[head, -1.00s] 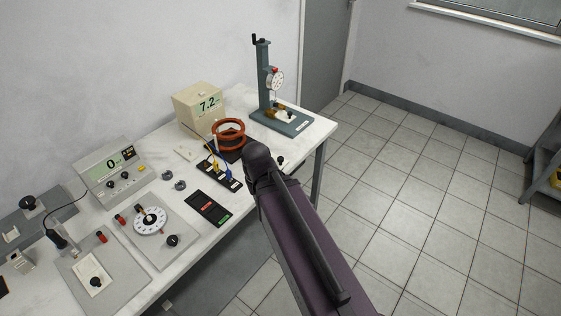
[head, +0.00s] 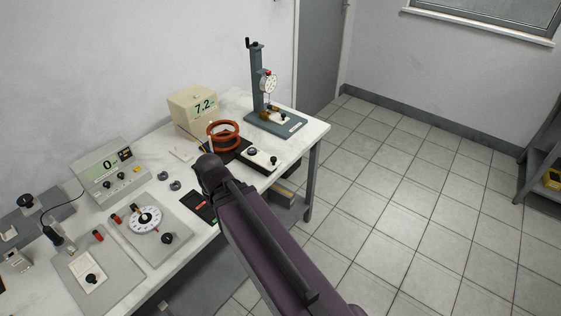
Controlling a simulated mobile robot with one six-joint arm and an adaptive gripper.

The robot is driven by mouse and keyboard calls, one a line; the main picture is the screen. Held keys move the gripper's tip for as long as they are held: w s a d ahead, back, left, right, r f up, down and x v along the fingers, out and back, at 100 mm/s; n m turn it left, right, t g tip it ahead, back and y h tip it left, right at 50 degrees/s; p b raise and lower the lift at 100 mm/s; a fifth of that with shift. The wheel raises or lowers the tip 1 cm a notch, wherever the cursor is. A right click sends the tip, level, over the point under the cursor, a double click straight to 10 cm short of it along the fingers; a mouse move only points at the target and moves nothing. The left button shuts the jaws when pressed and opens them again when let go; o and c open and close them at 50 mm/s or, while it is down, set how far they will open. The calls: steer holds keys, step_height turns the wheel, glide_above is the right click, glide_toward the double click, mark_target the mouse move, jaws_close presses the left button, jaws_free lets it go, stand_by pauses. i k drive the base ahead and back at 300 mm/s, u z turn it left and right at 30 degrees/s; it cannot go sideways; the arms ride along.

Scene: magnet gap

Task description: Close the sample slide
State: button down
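No part is clearly labelled as the sample slide, so I cannot tell which it is. A pale plate with a black knob (head: 91,281) lies on a grey base at the bench's near left. Another white block with dark knobs (head: 262,158) sits right of the orange coil (head: 223,135). A stand with a dial gauge (head: 268,83) at the far end carries a small white piece with a black knob (head: 283,118) on its base. My arm crosses the bench's front edge, its dark rounded end over the middle. My gripper is not visible.
The white bench (head: 317,131) runs along the wall. A meter reading 0 (head: 108,168), a box reading 7.2 (head: 194,108) and a round white dial (head: 145,219) stand on it. A grey shelf (head: 541,165) is at the right. The tiled floor between is clear.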

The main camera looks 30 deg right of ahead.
mark_target(268, 162)
steer(key=u, duration=0.1)
steer(key=k, duration=0.9)
steer(key=z, duration=0.7)
steer(key=i, duration=0.5)
steer(key=u, duration=0.05)
